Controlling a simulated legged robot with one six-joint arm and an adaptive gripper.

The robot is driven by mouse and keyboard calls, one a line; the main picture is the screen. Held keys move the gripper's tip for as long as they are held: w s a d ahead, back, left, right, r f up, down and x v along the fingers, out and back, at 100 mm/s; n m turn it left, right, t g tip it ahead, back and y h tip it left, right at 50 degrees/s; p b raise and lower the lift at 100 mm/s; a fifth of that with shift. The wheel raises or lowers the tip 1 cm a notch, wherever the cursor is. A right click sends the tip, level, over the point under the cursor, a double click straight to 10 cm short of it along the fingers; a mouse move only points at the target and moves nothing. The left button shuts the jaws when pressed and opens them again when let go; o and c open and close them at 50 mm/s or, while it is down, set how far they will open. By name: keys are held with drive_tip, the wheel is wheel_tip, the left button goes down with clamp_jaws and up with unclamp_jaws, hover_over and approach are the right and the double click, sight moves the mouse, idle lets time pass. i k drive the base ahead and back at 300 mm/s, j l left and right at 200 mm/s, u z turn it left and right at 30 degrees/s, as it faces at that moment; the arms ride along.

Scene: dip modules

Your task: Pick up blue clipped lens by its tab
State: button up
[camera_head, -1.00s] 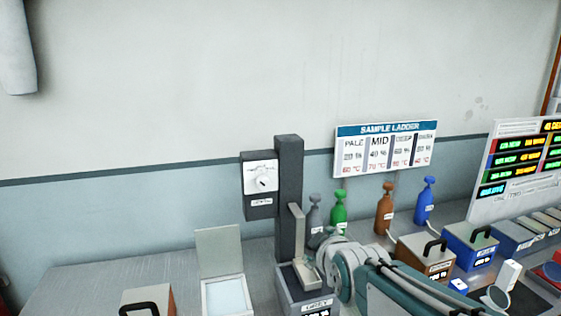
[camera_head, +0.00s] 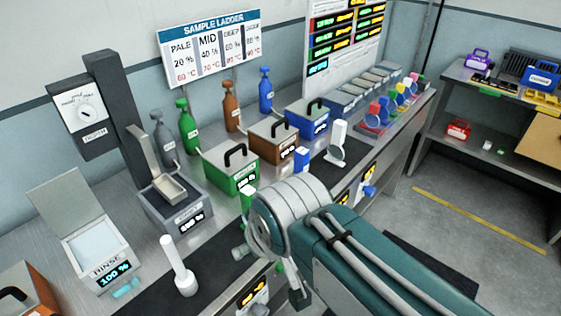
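A small blue block with a white label (camera_head: 302,160) stands in front of the blue box on the bench; I cannot tell if it is the clipped lens or its tab. Other small blue pieces (camera_head: 384,109) stand among coloured pieces at the far right of the bench. My arm reaches in from the lower right, its rounded joint over the bench's front edge. A dark grey part below that joint (camera_head: 297,290) may be my gripper; most of that end is hidden by the arm. I see no contact with any blue piece and nothing held.
Green (camera_head: 232,169), brown (camera_head: 273,143) and blue (camera_head: 308,118) handled boxes line the bench, with bottles behind. A white stand (camera_head: 338,145) is right of the blue block. A rinse tray (camera_head: 98,250) and white post (camera_head: 180,268) are left. Open floor (camera_head: 470,220) lies right, before a shelf.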

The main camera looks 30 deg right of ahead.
sight(302, 156)
drive_tip(key=i+l, duration=0.1)
drive_tip(key=l, duration=0.35)
drive_tip(key=i+l, duration=0.1)
drive_tip(key=l, duration=0.4)
drive_tip(key=i+l, duration=0.1)
drive_tip(key=l, duration=0.35)
drive_tip(key=i+l, duration=0.1)
drive_tip(key=l, duration=0.4)
